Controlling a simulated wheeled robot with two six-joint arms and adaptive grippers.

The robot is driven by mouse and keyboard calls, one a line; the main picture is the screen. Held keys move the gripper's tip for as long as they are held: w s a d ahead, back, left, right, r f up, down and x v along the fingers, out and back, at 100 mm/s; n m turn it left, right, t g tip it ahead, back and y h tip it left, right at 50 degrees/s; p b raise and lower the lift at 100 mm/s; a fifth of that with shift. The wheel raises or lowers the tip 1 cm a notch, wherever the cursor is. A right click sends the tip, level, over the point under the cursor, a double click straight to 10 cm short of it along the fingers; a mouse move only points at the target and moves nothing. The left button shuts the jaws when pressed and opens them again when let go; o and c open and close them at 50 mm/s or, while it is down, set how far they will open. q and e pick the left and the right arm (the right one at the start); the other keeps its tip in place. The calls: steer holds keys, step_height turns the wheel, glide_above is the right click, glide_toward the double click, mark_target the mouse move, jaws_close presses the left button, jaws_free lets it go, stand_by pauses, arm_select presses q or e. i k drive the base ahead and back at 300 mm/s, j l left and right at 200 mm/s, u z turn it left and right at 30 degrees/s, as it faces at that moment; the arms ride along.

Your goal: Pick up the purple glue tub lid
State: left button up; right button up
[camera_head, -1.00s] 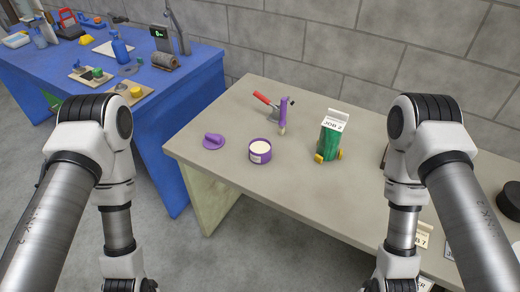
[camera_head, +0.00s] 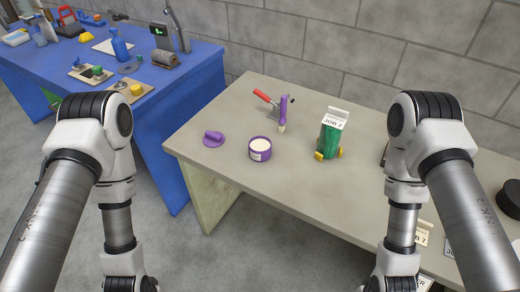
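The purple glue tub lid (camera_head: 213,139) lies flat on the left part of the grey-beige table, with a raised grip on top. The purple glue tub (camera_head: 260,155) stands open to the right of the lid, with pale contents and a white label. A purple-handled brush (camera_head: 283,115) stands upright behind the tub. My two arms come in at the left and right, pointing down in front of the table. Both grippers are at the bottom edge, mostly cut off, and well away from the lid. Their fingertips do not show.
A red-handled clamp (camera_head: 266,98) sits behind the brush. A green bundle labelled JOB 2 (camera_head: 329,140) stands right of the tub in yellow feet. The table's (camera_head: 290,195) front middle is clear. A blue bench (camera_head: 180,100) with tools stands at left; a block wall is behind.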

mark_target(212, 140)
steer(key=i+j+z, duration=0.15)
steer(key=z, duration=0.3)
steer(key=i+j+z, duration=0.1)
steer(key=j+z, duration=0.3)
